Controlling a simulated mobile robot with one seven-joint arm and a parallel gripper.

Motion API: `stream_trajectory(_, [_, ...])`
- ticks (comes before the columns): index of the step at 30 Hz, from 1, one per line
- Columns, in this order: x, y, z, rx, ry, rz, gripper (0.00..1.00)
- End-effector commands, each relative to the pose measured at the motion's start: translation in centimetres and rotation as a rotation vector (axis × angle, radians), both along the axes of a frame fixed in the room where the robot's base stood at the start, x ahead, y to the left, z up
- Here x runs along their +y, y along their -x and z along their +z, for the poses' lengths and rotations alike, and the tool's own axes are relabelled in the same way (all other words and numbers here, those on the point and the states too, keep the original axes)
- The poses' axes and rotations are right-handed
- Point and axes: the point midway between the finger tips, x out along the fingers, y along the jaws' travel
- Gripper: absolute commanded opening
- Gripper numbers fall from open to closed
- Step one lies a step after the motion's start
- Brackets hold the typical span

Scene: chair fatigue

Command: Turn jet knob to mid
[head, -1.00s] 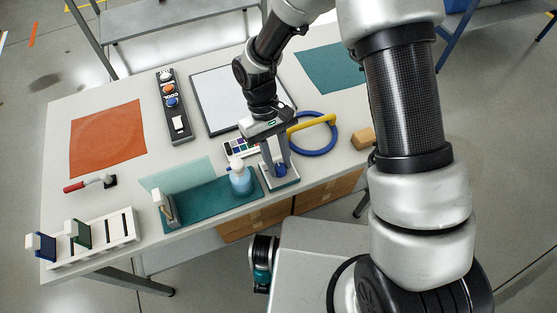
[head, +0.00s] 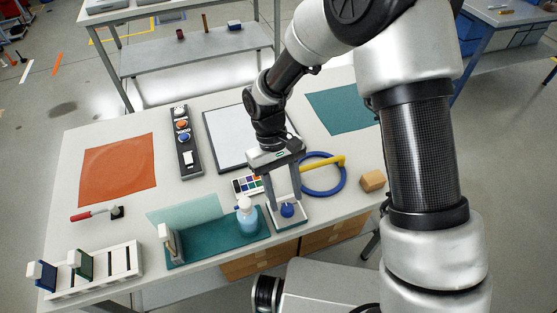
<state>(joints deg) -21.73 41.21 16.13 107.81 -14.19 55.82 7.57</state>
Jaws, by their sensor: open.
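A round blue knob (head: 287,210) sits on a small white-rimmed base (head: 299,221) near the table's front edge. My gripper (head: 284,200) points down over this base, its two fingers apart and empty, with the blue knob low between or just in front of the fingertips. I cannot tell whether they touch it. No label reading "jet" is legible, so I cannot tell which knob is the jet knob.
A pump bottle (head: 247,218) stands on the teal tray (head: 210,242), close left of my gripper. A blue ring with a yellow bar (head: 325,166) and a wooden block (head: 372,181) lie right. A white rack (head: 115,267) stands front left.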

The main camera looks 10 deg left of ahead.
Motion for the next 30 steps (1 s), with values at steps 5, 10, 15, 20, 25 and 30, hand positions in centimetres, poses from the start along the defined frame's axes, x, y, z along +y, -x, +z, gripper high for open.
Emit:
stream_trajectory(5, [1.1, -1.5, 4.1, -0.006, -0.003, -0.001, 0.45])
stream_trajectory(10, [2.2, -2.7, 8.0, -0.004, -0.003, 0.0, 0.45])
stream_trajectory(15, [3.0, -3.6, 11.2, -0.003, -0.003, 0.001, 0.45])
stream_trajectory(20, [3.5, -4.2, 13.1, 0.0, -0.001, 0.0, 0.45])
stream_trajectory(25, [3.6, -4.4, 13.8, 0.001, -0.001, 0.001, 0.45])
stream_trajectory(30, [3.6, -4.4, 13.9, 0.002, 0.0, 0.001, 0.45])
